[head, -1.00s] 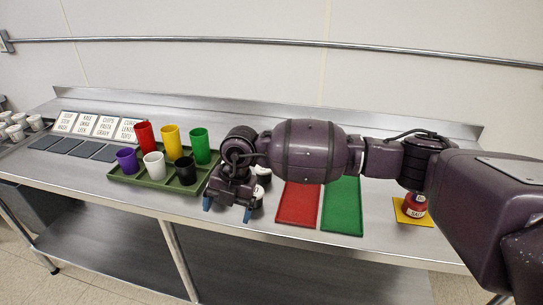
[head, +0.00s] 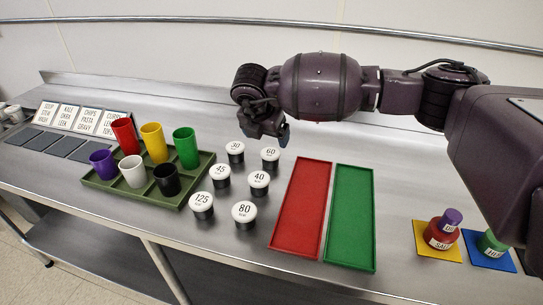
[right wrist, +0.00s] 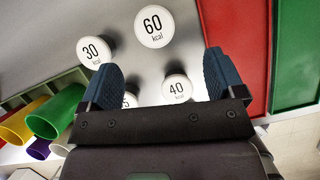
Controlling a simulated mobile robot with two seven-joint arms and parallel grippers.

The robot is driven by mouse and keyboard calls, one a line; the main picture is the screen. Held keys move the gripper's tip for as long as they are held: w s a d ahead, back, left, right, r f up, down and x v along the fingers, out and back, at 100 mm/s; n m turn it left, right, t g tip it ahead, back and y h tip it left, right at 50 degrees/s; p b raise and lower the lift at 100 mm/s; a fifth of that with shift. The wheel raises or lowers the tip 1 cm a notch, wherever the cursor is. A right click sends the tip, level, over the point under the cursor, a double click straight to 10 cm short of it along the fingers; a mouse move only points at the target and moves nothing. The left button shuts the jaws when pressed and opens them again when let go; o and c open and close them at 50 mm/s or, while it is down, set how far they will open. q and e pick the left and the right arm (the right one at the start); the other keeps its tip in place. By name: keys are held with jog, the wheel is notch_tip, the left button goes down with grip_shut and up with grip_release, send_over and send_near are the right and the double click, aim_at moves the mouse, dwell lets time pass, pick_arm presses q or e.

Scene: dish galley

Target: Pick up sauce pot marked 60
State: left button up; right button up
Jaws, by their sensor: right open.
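The sauce pot marked 60 (head: 270,156) is a small black pot with a white lid, standing on the steel counter at the back right of a group of like pots. Its lid (right wrist: 154,26) shows in the right wrist view, beyond and between the fingertips. My right gripper (head: 264,132) is above the counter, just behind and over the 60 pot. Its blue fingers (right wrist: 160,72) are spread apart with nothing between them in its grip. The pot marked 30 (head: 235,150) stands left of the 60 pot, and the pot marked 40 (head: 259,181) stands in front of it. My left gripper is out of view.
Pots marked 45 (head: 220,174), 125 (head: 202,203) and 80 (head: 244,212) stand nearer the front. A green tray (head: 130,197) with coloured cups is left. A red tray (head: 300,208) and a green tray (head: 349,215) lie right of the pots.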

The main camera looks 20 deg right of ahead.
aim_at(270, 153)
jog(key=x, duration=0.4)
jog(key=shift+w+f, duration=0.1)
jog(key=shift+f, duration=0.2)
jog(key=shift+w+a+b+x, duration=0.15)
jog(key=shift+b+x, duration=0.25)
jog(key=shift+x, duration=0.9)
jog(key=shift+w+a+b+x, duration=0.1)
jog(key=shift+b+x, duration=0.25)
jog(key=shift+x, duration=1)
jog(key=shift+r, duration=0.1)
jog(key=c, duration=1)
